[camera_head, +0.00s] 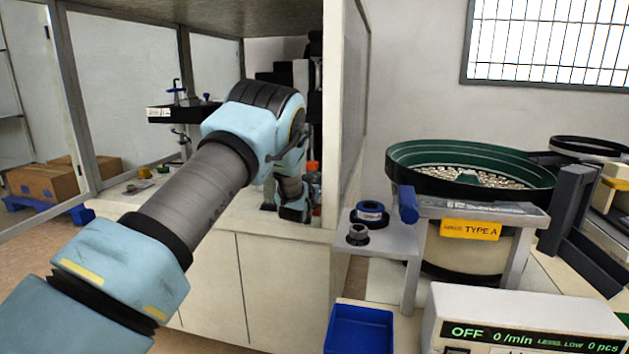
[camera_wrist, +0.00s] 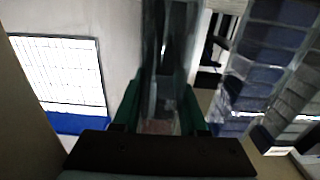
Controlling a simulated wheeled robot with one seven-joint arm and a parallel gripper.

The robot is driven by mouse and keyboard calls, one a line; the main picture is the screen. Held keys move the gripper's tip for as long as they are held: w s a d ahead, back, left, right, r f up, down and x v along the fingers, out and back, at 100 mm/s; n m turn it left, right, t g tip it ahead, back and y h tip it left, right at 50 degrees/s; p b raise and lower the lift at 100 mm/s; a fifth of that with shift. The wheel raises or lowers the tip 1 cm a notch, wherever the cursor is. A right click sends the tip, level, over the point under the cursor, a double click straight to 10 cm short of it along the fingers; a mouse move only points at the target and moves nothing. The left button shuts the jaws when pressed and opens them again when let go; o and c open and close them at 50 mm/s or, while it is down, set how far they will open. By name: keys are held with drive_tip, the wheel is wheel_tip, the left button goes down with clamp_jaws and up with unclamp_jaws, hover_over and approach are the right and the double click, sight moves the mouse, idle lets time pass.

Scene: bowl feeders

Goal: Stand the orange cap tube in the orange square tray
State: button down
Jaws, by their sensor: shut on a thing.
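My gripper (camera_head: 292,208) is at the end of my arm, low over the white counter inside the cabinet and close to its right wall. In the wrist view its green fingers (camera_wrist: 158,105) are shut on a long, see-through grey tube (camera_wrist: 168,55). The tube's cap cannot be made out there. An orange-topped thing (camera_head: 313,166) shows just right of the gripper in the head view, partly hidden. I cannot tell whether it is the held tube's cap. The orange square tray is not seen in either view.
The cabinet's right wall (camera_head: 343,110) stands close beside my gripper. A black shelf (camera_head: 180,112) and small items are at the left on the counter (camera_head: 120,195). Right are a green bowl feeder (camera_head: 420,180), a small grey stand (camera_head: 385,242) and a blue bin (camera_head: 358,330).

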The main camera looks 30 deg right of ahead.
idle(0.4)
drive_tip(key=shift+c, duration=1.8)
unclamp_jaws()
drive_tip(key=shift+s+a, duration=0.1)
